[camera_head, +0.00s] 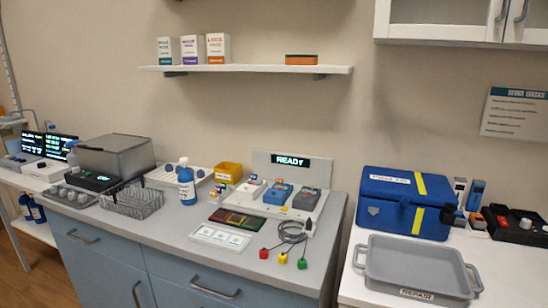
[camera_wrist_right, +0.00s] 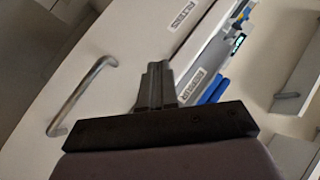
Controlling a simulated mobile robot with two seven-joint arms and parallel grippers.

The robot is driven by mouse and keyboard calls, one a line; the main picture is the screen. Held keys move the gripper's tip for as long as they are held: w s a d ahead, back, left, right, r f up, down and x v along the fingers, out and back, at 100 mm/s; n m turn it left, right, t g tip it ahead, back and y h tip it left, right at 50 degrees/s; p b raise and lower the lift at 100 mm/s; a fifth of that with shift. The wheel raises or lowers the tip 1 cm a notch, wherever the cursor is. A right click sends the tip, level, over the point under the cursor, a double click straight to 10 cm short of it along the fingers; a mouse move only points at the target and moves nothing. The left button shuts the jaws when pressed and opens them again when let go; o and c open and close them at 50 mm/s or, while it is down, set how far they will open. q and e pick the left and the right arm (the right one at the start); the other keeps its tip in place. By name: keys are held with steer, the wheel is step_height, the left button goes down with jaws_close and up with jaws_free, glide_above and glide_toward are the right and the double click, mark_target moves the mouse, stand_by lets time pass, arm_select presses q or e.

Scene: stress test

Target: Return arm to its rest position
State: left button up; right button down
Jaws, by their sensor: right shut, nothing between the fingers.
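My right gripper (camera_wrist_right: 155,85) shows in the right wrist view with its two dark fingers pressed together and nothing between them. It is in front of a pale cabinet face with a curved metal handle (camera_wrist_right: 82,95) to its left. I cannot tell how far the fingers are from that face. Neither arm nor gripper shows in the head view, and the left gripper is in no view.
A grey tray (camera_head: 362,258) and a blue case (camera_head: 380,218) occupy the right counter. A blue bottle (camera_head: 186,183), a wire basket (camera_head: 156,200) and a tester panel (camera_head: 258,205) stand on the left counter. A gap separates the counters. A shelf (camera_head: 250,69) hangs above.

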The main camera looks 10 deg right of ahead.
steer(key=s+a+f+n, duration=0.4)
steer(key=a+f+n, duration=0.1)
steer(key=a+f, duration=0.2)
steer(key=s+a+f+n+g, duration=0.1)
steer(key=s+a+f+n, duration=0.4)
steer(key=a, duration=0.5)
steer(key=shift+a+f+n+g+y, duration=0.15)
steer(key=shift+f+n+g+y, duration=0.15)
steer(key=shift+f+n, duration=0.55)
